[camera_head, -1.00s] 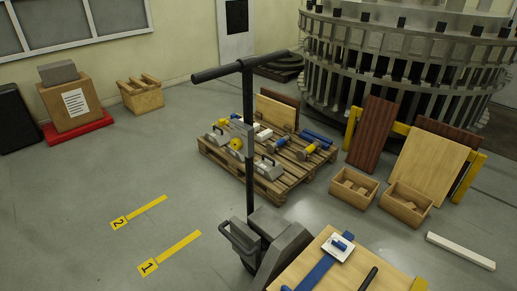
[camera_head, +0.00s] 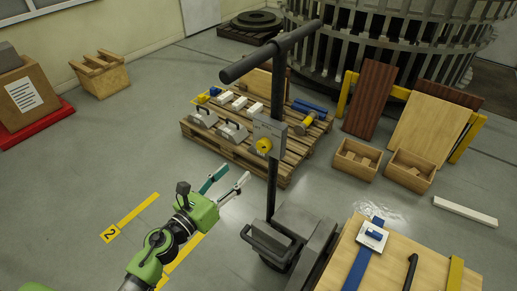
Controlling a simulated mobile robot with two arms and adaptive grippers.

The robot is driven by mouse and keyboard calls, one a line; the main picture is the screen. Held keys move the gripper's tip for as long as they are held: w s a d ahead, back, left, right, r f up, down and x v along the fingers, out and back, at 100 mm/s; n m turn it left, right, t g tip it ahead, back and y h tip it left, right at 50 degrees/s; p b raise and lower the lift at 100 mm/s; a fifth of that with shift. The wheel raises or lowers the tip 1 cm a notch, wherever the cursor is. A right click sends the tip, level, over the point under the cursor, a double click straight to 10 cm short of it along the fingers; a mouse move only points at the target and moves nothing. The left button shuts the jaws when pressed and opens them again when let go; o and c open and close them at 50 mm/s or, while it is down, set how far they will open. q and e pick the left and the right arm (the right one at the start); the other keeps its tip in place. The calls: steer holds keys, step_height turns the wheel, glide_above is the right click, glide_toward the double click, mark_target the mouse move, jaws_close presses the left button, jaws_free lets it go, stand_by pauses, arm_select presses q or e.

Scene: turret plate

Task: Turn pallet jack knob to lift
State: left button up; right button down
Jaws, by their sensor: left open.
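The pallet jack (camera_head: 275,190) stands upright in the middle of the head view, with a black post, a T-shaped handle on top and a dark body below. A grey plate (camera_head: 270,133) on its post carries a yellow knob (camera_head: 263,146). My left gripper (camera_head: 229,180) is open and empty, below and left of the knob and apart from it. Its green arm comes in from the bottom left. My right gripper is not in view.
A wooden pallet (camera_head: 232,153) with tools stands behind the jack. A wooden board (camera_head: 395,262) with a blue strip and trowel is at the bottom right. Wooden boxes (camera_head: 356,160) stand right. The floor at left, with yellow markings (camera_head: 130,217), is mostly clear.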

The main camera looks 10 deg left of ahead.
mark_target(261, 147)
arm_select(q)
steer(key=p+x, duration=0.1)
steer(key=x, duration=1.2)
steer(key=shift+d, duration=0.1)
steer(key=c, duration=1.1)
